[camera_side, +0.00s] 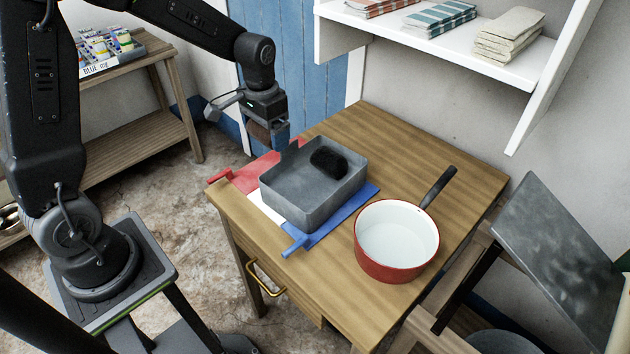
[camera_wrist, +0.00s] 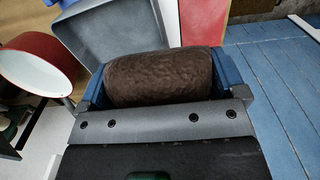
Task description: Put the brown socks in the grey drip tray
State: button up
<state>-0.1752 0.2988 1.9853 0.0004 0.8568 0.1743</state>
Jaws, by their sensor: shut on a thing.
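My gripper (camera_side: 270,140) is shut on the brown socks (camera_side: 258,132), a rolled brown bundle. The bundle shows clearly between the blue fingers of my gripper (camera_wrist: 165,85) in the wrist view, where the socks (camera_wrist: 160,77) span the jaws. They are held in the air near the far left corner of the grey drip tray (camera_side: 287,203). The tray is a deep rectangular box on the wooden table; a dark fuzzy bundle (camera_side: 328,162) lies inside it. The tray (camera_wrist: 115,35) also shows beyond the socks in the wrist view, partly hidden.
A red, white and blue cloth (camera_side: 345,205) lies under the tray. A red pan (camera_side: 395,265) with a white inside and dark handle stands to the right. A white shelf (camera_side: 440,50) with folded cloths hangs above. The table's back (camera_side: 370,122) is clear.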

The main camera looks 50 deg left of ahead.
jog(key=shift+s+a+f, duration=0.1)
jog(key=shift+s+a, duration=1.05)
jog(key=shift+a, duration=0.05)
jog(key=shift+d+f, duration=0.15)
jog(key=shift+f, duration=0.1)
send_over(300, 194)
notch_tip(300, 194, down, 7)
jog(key=shift+r, duration=0.2)
jog(key=shift+f, duration=2)
jog(key=shift+f, duration=0.15)
jog(key=o, duration=0.7)
